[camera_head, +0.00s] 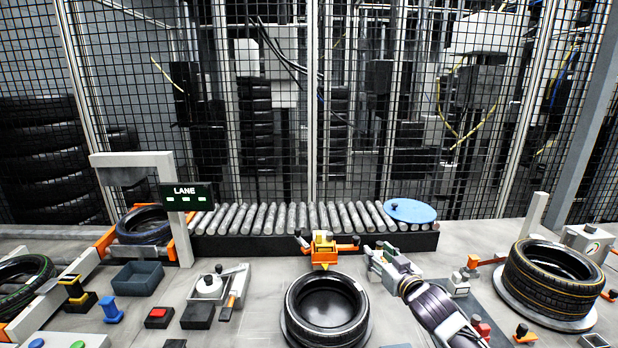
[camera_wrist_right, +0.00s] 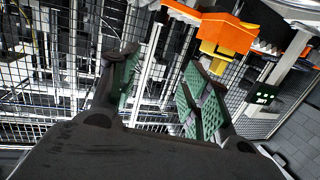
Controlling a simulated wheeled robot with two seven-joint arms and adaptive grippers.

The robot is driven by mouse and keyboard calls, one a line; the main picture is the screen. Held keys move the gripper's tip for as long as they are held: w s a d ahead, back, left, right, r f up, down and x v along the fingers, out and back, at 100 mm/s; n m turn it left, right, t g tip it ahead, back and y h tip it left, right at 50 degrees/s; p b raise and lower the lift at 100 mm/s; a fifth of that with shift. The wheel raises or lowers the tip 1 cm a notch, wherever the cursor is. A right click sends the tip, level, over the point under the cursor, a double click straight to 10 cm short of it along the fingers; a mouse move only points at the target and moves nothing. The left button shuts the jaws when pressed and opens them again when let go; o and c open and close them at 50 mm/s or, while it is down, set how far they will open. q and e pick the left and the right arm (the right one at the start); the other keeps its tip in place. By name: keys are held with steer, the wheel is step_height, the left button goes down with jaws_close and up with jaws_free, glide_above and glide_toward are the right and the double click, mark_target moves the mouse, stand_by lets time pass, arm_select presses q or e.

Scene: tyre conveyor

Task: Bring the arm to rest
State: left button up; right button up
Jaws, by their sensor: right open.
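My right arm (camera_head: 440,310) reaches in from the lower right. Its gripper (camera_head: 383,258) has green pads and is open, with nothing between its fingers. It is just right of the orange and yellow device (camera_head: 323,248), above or beside the tyre (camera_head: 328,305) at front centre; the exact gap is not clear. In the right wrist view the gripper (camera_wrist_right: 160,82) shows two spread green fingers, with the orange and yellow device (camera_wrist_right: 228,35) beyond the right finger. My left gripper is not in view.
A roller conveyor (camera_head: 290,218) runs along the back before a mesh fence. A tyre (camera_head: 552,278) lies on a round stand at right. A blue disc (camera_head: 410,211) sits at the conveyor's right end.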

steer(key=s+d+f+g+h, duration=0.1)
steer(key=s+f+g, duration=0.3)
steer(key=s+f, duration=0.55)
steer(key=s+f+m+g+h, duration=0.15)
steer(key=s+f+g, duration=0.3)
steer(key=s, duration=1.05)
steer(key=s+d+f+n+g+h, duration=0.15)
steer(key=s+f+g, duration=0.25)
steer(key=s+f, duration=0.6)
steer(key=s+f+g, duration=0.1)
steer(key=s+f, duration=0.1)
steer(key=f, duration=1.4)
steer(key=s+f, duration=0.2)
steer(key=f, duration=1.3)
steer(key=s+d+f, duration=0.3)
steer(key=s+f, duration=0.7)
steer(key=s, duration=0.1)
steer(key=s+d+f+g, duration=0.1)
steer(key=s+d+f, duration=0.2)
steer(key=s+f, duration=0.6)
steer(key=shift+s+f, duration=0.4)
steer(key=shift+s, duration=0.45)
